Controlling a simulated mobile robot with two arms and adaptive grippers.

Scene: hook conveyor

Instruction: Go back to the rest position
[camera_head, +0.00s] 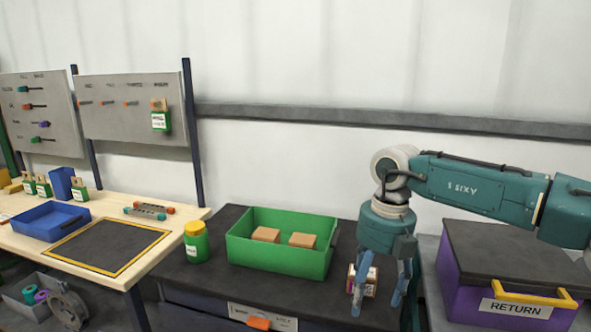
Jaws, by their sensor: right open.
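My right gripper (379,287) comes in from the right and points down over the dark cabinet top, right of the green bin. Its fingers are apart. A small box with a coloured label (370,280) stands behind and between the fingers, partly hidden by them. I cannot tell whether the fingers touch it. My left gripper is not in this view.
The green bin (280,262) holds two brown blocks. A green jar with a yellow lid (196,242) stands left of it. A purple RETURN box (498,300) with a dark lid is at the right. A wooden bench (105,212) with a blue tray (50,222) is at the left.

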